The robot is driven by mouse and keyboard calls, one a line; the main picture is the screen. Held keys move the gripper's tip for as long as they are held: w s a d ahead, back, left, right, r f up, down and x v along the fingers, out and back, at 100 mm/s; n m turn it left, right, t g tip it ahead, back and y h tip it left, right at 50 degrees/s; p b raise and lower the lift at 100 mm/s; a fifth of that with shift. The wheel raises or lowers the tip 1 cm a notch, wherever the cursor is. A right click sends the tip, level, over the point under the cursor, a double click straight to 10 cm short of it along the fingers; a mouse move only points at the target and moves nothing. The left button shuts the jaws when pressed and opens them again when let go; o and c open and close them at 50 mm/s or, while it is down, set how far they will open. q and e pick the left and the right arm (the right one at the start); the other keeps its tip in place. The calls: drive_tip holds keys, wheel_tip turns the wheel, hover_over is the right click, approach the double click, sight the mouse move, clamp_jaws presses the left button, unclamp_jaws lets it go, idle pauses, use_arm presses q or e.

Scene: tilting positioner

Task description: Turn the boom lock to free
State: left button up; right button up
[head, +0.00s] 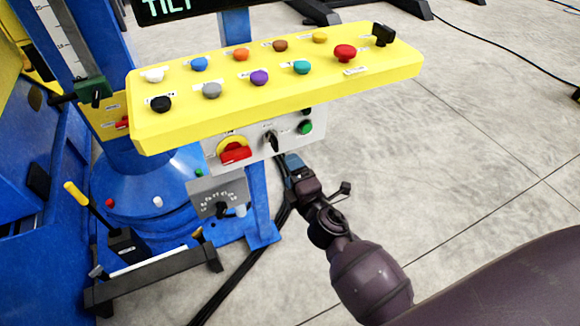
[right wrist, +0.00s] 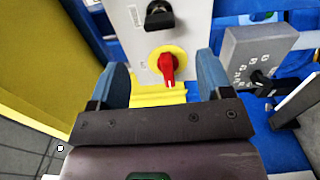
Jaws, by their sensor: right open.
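No control's label reads clearly as the boom lock. Under the yellow console, a grey panel (head: 311,123) carries a red rotary handle on a yellow disc (head: 234,153) and a black switch handle (head: 271,139). My right gripper (head: 289,163) is low at the right of this panel, its blue fingers open and empty. In the right wrist view, the red handle (right wrist: 167,66) shows beyond and between the fingertips, with no visible contact; the black handle (right wrist: 159,17) is farther up. A grey box with a black dial pointer (head: 222,209) hangs below the panel. My left gripper is out of view.
The yellow console (head: 385,73) with several coloured buttons overhangs the panel. A green clamp-like part (head: 93,91) sits on the blue column at left. A yellow-tipped lever (head: 77,194) rises by the blue base. Open floor (head: 450,165) lies at right.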

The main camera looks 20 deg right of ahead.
use_arm(q)
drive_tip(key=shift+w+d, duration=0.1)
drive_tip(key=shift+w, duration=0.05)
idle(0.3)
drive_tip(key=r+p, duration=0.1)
drive_tip(key=p, duration=0.1)
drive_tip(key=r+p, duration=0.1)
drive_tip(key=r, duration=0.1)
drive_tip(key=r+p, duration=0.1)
drive_tip(key=p, duration=0.1)
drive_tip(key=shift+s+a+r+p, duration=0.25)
drive_tip(key=shift+p, duration=0.05)
use_arm(e)
drive_tip(key=s+d+f+m+g, duration=0.1)
drive_tip(key=s+d+m+g, duration=0.1)
drive_tip(key=s+m, duration=0.3)
drive_tip(key=s+d+f+m+g, duration=0.2)
drive_tip(key=s+m, duration=0.4)
drive_tip(key=s, duration=0.7)
drive_tip(key=s+d+f+m+g, duration=0.2)
drive_tip(key=s+m, duration=0.4)
drive_tip(key=s, duration=0.3)
drive_tip(key=shift+s+d+g+h, duration=0.2)
drive_tip(key=shift+d+g+h, duration=0.1)
drive_tip(key=shift+d+g, duration=0.15)
